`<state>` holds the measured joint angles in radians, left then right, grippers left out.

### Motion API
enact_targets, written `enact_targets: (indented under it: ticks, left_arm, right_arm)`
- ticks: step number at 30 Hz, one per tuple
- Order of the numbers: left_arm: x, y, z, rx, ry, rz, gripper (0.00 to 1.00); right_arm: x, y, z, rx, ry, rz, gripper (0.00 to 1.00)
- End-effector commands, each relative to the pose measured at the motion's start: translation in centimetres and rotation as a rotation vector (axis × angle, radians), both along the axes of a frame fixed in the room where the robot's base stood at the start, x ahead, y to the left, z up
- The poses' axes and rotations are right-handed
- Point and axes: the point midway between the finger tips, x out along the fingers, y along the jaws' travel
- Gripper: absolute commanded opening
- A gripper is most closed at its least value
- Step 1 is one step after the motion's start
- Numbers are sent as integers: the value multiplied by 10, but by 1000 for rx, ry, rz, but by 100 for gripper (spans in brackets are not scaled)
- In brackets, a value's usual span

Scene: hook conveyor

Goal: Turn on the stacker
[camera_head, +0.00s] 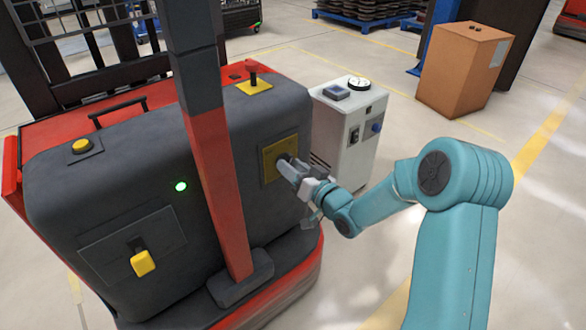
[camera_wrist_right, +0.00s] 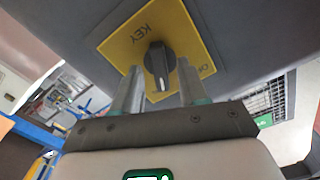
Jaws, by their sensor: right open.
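The stacker (camera_head: 120,170) is a dark grey and red machine filling the left of the head view. A yellow plate (camera_head: 271,150) on its right part carries a black key knob, and the plate reads KEY in the right wrist view (camera_wrist_right: 185,22). The black knob (camera_wrist_right: 159,66) shows between the fingers there. My right gripper (camera_head: 290,168) is at the plate, its open fingers (camera_wrist_right: 157,90) on either side of the knob; I cannot tell if they touch it. A green light (camera_head: 181,186) glows on the stacker's front. My left gripper is not in view.
A red and grey post (camera_head: 213,150) rises in front of the stacker. A red emergency button (camera_head: 251,68), a yellow button (camera_head: 82,146) and a yellow lever (camera_head: 143,263) are on the stacker. A white cabinet (camera_head: 345,130) stands close behind my right gripper; a cardboard box (camera_head: 465,70) is farther back.

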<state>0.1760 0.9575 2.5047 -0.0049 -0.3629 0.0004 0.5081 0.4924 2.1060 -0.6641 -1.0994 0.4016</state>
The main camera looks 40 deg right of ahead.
Motion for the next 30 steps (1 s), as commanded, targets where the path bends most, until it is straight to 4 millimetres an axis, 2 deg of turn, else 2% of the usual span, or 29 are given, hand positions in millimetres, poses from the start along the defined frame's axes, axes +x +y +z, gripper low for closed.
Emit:
enact_targets:
  ticks: [6, 8, 10, 11, 16, 24, 30]
  left_arm:
    - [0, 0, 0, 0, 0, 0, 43]
    - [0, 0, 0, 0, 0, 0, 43]
    - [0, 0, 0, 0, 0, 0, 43]
    - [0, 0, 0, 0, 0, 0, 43]
    - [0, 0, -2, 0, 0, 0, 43]
    - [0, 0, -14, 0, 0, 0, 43]
    - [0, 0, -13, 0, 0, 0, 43]
  right_arm:
    - [0, 0, 0, 1, 1, 0, 43]
    - [0, 0, 0, 1, 1, 0, 26]
    - [0, 0, 0, 0, 1, 0, 4]
    - [0, 0, 0, 0, 1, 0, 0]
    - [0, 0, -1, 15, 1, 0, 0]
    - [0, 0, -1, 244, 19, 1, 0]
    - [0, 0, 0, 290, 24, 0, 0]
